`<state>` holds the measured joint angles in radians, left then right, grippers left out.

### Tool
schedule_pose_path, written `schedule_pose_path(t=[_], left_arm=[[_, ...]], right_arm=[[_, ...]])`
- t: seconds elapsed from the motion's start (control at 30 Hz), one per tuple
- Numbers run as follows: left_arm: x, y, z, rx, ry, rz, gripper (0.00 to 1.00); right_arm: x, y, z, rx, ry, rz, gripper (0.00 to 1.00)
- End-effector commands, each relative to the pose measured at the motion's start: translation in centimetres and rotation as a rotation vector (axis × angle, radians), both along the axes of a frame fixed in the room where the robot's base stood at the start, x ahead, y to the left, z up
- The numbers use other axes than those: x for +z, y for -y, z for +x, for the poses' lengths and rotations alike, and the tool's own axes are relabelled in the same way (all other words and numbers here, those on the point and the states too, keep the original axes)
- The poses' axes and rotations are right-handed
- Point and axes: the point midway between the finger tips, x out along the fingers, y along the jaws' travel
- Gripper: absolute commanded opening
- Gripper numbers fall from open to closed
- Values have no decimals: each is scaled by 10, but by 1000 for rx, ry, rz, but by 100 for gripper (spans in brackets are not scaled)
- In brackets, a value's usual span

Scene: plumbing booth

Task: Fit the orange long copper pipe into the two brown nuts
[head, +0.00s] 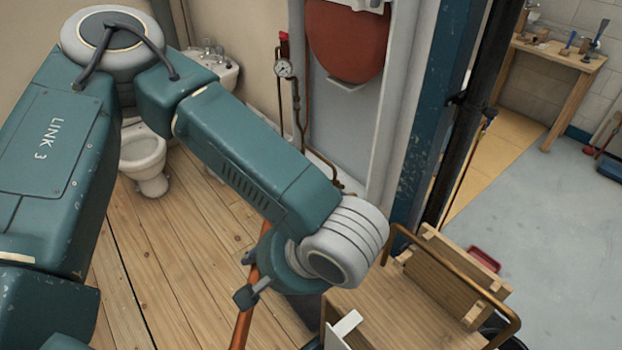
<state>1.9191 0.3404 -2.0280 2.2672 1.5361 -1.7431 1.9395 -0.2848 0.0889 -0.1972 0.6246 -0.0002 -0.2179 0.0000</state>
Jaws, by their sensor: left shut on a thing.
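The orange long copper pipe (242,328) stands steeply tilted in the lower middle, with its upper part showing just left of my wrist. My left gripper (252,292) is shut on the pipe, though my wrist partly hides the grip. The pipe's lower end runs out of the picture. I cannot make out the two brown nuts; thin copper pipework (297,105) runs down the wall beside a gauge, behind my left forearm. My right gripper is not in view.
A wooden cart (375,308) with a bent brown rail stands at the lower right, close to my wrist. A red tank (346,42), a pressure gauge (283,68) and a toilet (143,158) are behind. The plank floor (170,250) is clear; a workbench (553,52) stands far right.

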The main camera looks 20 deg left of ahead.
Motion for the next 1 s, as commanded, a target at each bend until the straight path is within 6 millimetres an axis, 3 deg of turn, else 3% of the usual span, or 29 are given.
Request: schedule_pose_path(t=[0.33,0.53,0.73,0.8,1.0], left_arm=[[1,0,0,-1,2,1,0],[2,0,1,0,3,1,0],[34,0,8,1,11,2,0],[44,0,9,1,10,2,0],[51,0,8,1,1,1,0]], right_arm=[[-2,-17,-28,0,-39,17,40],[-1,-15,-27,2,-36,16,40],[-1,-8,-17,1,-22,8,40],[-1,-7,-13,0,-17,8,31],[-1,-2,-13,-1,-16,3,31]])
